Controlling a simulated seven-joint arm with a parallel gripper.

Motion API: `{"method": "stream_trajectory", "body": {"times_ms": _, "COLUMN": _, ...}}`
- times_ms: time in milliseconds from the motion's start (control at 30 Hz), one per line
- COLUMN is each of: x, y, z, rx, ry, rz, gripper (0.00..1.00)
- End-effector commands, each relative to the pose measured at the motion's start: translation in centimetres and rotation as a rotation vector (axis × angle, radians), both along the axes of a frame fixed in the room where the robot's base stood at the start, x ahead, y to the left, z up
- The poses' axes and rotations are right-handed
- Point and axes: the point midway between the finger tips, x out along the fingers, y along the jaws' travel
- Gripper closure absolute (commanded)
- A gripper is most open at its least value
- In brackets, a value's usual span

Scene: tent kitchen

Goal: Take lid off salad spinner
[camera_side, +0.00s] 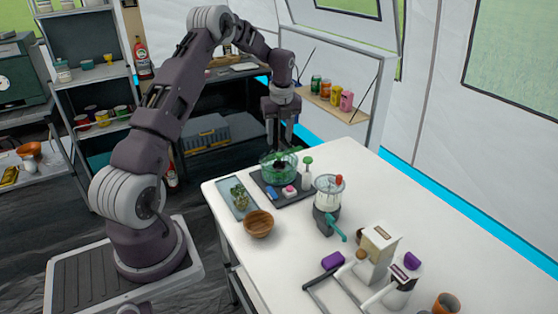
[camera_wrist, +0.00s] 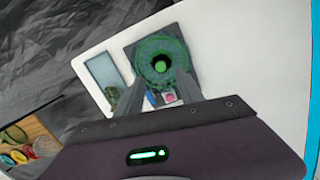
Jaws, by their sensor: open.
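The salad spinner (camera_side: 278,169) is a round green see-through bowl on a dark mat (camera_side: 267,189) at the table's far left part. From above in the wrist view, the spinner (camera_wrist: 137,50) shows a patterned green ring, a dark centre and a bright green knob (camera_wrist: 160,67). The ring looks like its lid, in place, but the lid's edge cannot be told from the bowl. My gripper (camera_side: 280,142) points down over the spinner, open and empty. In the wrist view its fingertips (camera_wrist: 158,83) lie either side of a line just below the knob. Contact with the knob cannot be told.
A tray of greens (camera_side: 238,197), wooden bowl (camera_side: 259,223), small blue and pink items (camera_side: 288,191), green-topped bottle (camera_side: 307,174) and blender (camera_side: 328,200) stand nearby. A can shelf (camera_side: 325,102) is behind. The table (camera_side: 410,205) has free room at right.

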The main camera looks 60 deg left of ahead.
Motion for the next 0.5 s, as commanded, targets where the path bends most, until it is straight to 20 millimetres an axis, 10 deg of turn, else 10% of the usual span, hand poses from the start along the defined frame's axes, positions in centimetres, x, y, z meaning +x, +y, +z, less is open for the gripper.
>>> {"method": "stream_trajectory", "body": {"times_ms": 500, "x": 0.3, "y": 0.8, "z": -6.9, "rx": -0.001, "ry": 0.002, "rz": -0.005, "gripper": 0.56}}
